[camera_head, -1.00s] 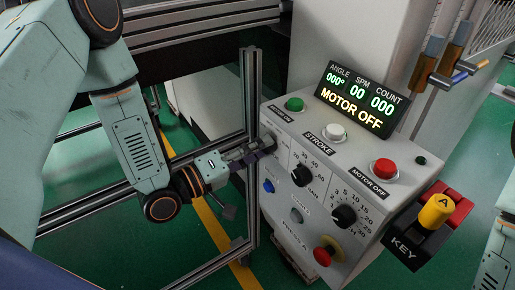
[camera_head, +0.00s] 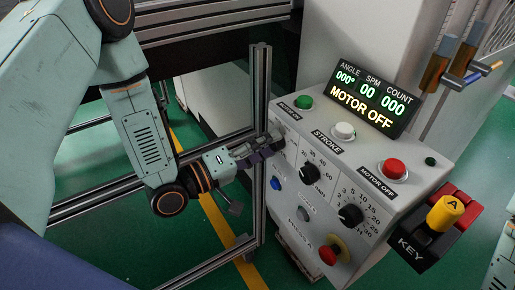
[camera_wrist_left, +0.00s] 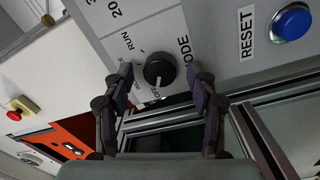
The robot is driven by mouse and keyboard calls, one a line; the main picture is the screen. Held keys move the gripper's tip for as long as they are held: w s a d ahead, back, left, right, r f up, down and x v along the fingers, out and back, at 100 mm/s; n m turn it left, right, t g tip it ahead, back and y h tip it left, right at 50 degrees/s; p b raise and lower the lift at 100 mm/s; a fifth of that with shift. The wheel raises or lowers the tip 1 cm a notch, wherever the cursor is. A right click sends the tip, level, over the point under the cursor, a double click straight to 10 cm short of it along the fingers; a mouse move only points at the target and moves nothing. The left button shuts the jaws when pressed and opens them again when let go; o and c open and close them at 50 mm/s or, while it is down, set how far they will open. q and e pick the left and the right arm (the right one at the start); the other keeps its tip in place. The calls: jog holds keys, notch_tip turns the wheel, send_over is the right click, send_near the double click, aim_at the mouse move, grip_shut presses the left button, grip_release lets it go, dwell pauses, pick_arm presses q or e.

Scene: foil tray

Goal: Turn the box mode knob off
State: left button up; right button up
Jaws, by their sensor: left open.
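The mode knob (camera_wrist_left: 159,69) is a round black knob on the grey control box (camera_wrist_left: 222,30), in the left wrist view. RUN is printed above left of it, and part of the MODE label shows to its right. A pale mark shows at its lower edge; its exact setting is hard to read. My left gripper (camera_wrist_left: 160,72) is open, with one dark finger on each side of the knob and a gap on both sides. In the head view my left gripper (camera_head: 266,150) is at the box's left front edge and covers the knob.
The head view shows a MOTOR OFF display (camera_head: 369,94), a green button (camera_head: 304,103), a red button (camera_head: 394,168), two black dials, a red-and-yellow knob (camera_head: 332,250) and a yellow key switch (camera_head: 444,213). A metal frame post (camera_head: 261,90) stands close beside my left gripper.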

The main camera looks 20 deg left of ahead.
pick_arm(q)
jog(key=v, duration=1.1)
jog(key=shift+s+a, duration=0.25)
dwell(0.5)
jog(key=shift+s, duration=0.15)
dwell(0.7)
